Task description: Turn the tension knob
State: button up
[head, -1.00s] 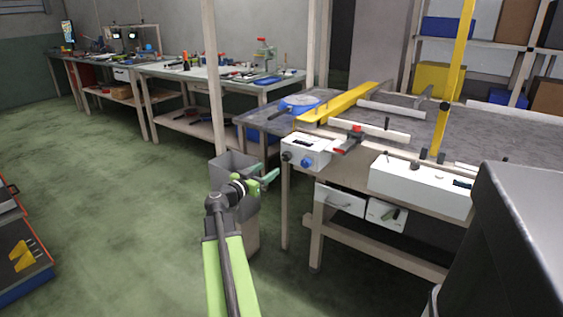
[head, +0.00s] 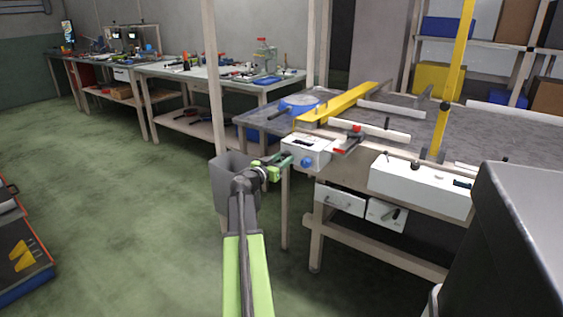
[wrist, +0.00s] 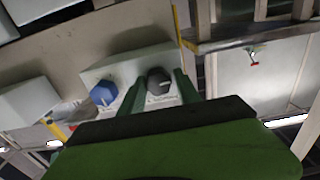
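A white control box (head: 305,147) sits at the near left corner of the conveyor table. Its front carries a blue knob (head: 307,163) and a dark grey knob, which my gripper (head: 282,161) hides in the head view. In the wrist view the dark knob (wrist: 159,81) lies between the two green fingers of my gripper (wrist: 158,86), with the blue knob (wrist: 103,93) outside them to the left. The fingers are apart, one on each side of the dark knob. I cannot tell whether they touch it. Small print beside the knob is too small to read.
A second white box (head: 420,186) is further right on the table edge, with drawers (head: 340,200) underneath. A yellow guide bar (head: 345,104) crosses the table.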

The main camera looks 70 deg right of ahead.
jog(key=shift+w, duration=0.1)
grip_shut()
jog(key=shift+n, duration=0.8)
jog(key=shift+o, duration=2.4)
grip_release()
jog(key=v, duration=1.7)
jog(key=shift+a, duration=0.25)
